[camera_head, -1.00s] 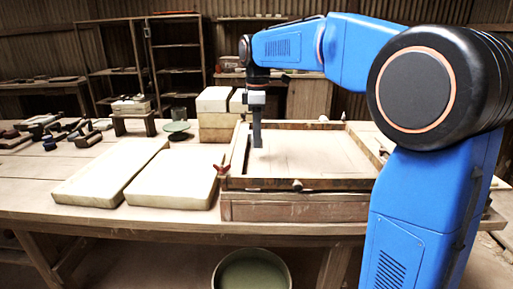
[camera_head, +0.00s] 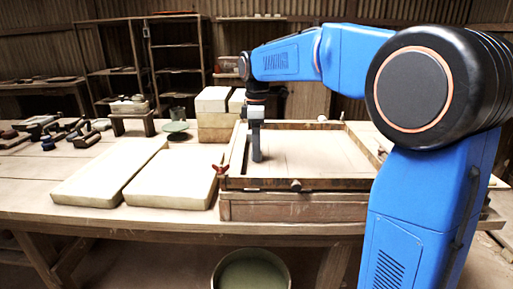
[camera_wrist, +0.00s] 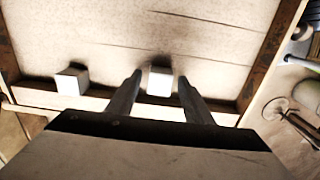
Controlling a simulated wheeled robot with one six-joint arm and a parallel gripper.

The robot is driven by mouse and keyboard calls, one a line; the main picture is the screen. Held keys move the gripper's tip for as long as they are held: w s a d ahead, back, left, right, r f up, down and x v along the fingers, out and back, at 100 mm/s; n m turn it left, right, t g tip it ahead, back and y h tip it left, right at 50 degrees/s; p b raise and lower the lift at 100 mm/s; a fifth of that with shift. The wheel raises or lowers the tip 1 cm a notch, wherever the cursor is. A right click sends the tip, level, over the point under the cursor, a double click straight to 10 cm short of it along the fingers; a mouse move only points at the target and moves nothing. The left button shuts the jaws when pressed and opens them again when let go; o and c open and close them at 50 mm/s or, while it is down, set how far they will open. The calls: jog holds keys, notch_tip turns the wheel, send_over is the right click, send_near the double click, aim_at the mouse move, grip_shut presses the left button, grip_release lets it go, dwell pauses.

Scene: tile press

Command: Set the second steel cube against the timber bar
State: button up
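In the wrist view, one pale steel cube (camera_wrist: 160,81) sits between the two fingertips of my gripper (camera_wrist: 160,77), with a gap showing on each side. Another steel cube (camera_wrist: 72,80) sits to the left, close against the pale timber bar (camera_wrist: 60,98). The bar runs along the near side of the sandy bed, and the cube between my fingers is at its edge; contact is hard to tell. In the head view, my gripper (camera_head: 257,158) points straight down inside the left part of the framed bed. The cubes cannot be made out there.
The wooden frame (camera_head: 295,184) surrounds the bed, with a red clamp (camera_head: 221,169) at its front left corner. Pale slabs (camera_head: 175,178) lie left of it. Stacked blocks (camera_head: 216,120) and a green dish (camera_head: 176,127) stand behind. The bed right of my gripper is clear.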

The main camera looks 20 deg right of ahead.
jog(key=shift+r, duration=0.1)
notch_tip(320, 180, up, 12)
dwell(0.5)
